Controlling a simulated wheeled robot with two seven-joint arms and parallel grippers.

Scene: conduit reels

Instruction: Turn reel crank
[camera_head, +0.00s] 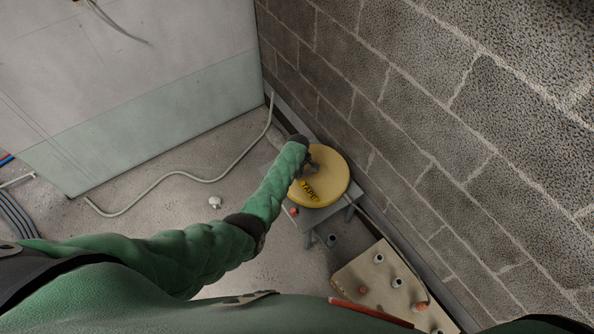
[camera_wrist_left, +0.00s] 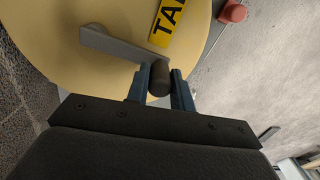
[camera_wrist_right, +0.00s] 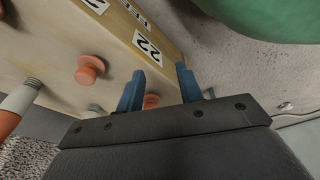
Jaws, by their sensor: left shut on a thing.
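The yellow reel (camera_head: 326,180), marked "TAPE", sits on a small grey stand (camera_head: 312,216) beside the block wall. In the left wrist view the reel's face (camera_wrist_left: 60,25) fills the upper left. A grey crank arm (camera_wrist_left: 112,46) lies across it and ends in a dark round knob (camera_wrist_left: 159,78). My left gripper (camera_head: 308,160) reaches over the reel; its blue fingers (camera_wrist_left: 160,88) are shut on the knob. My right gripper (camera_wrist_right: 158,85) is open, with its fingers apart, near a board with orange caps; nothing shows held between them.
The tan board (camera_head: 372,290) with several stubs and caps stands at the lower right; it also shows in the right wrist view (camera_wrist_right: 60,40). A red button (camera_wrist_left: 232,12) is beside the reel. A pale conduit (camera_head: 165,180) lies on the floor. The block wall (camera_head: 420,120) is close on the right.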

